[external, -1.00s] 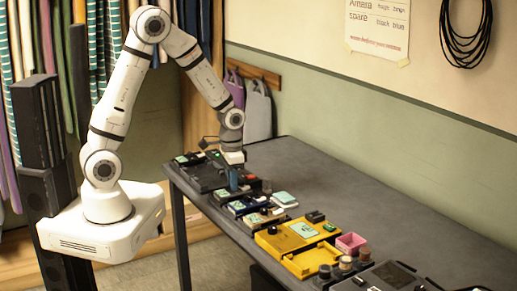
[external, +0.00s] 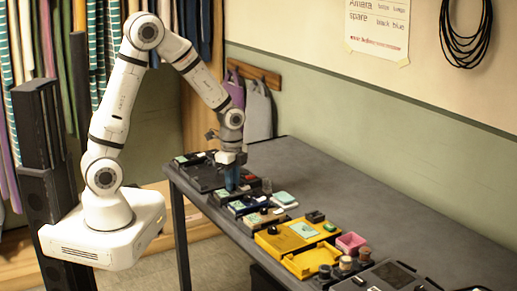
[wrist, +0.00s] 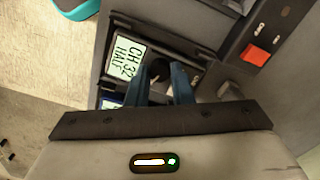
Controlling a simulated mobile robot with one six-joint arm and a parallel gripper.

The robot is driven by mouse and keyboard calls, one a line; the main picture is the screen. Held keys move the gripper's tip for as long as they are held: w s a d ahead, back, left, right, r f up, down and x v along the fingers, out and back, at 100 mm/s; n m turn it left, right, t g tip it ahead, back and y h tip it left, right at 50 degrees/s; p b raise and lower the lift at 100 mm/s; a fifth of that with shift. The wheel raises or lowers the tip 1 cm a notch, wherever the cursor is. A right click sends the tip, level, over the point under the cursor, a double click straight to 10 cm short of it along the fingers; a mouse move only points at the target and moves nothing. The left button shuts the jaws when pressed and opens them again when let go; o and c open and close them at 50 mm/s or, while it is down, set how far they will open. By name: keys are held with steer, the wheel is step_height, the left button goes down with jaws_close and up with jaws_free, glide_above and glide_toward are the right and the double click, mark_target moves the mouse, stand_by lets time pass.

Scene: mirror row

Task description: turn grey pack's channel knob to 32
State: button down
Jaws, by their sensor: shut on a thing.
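The grey pack (wrist: 108,58) is seen from close above in the wrist view. Its small display (wrist: 125,57) reads "CH 32" with "HALF" under it. The dark round channel knob (wrist: 160,68) is beside the display. The two blue fingers of my gripper (wrist: 168,80) are shut on the knob, one on each side. In the external view my gripper (external: 232,187) points down among the devices at the far end of the table; its fingers and the devices hide the knob there.
A row of devices runs along the dark table (external: 385,235). A yellow case (external: 285,240) and a pink box (external: 350,243) stand nearer the camera. A red switch (wrist: 254,54) on a dark device is close to my gripper. The table's wall side is mostly clear.

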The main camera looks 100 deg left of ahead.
steer(key=shift+m, duration=0.6)
steer(key=c, duration=1.3)
jaws_free()
steer(key=shift+o, duration=0.2)
step_height(320, 180, up, 8)
steer(key=shift+f, duration=0.1)
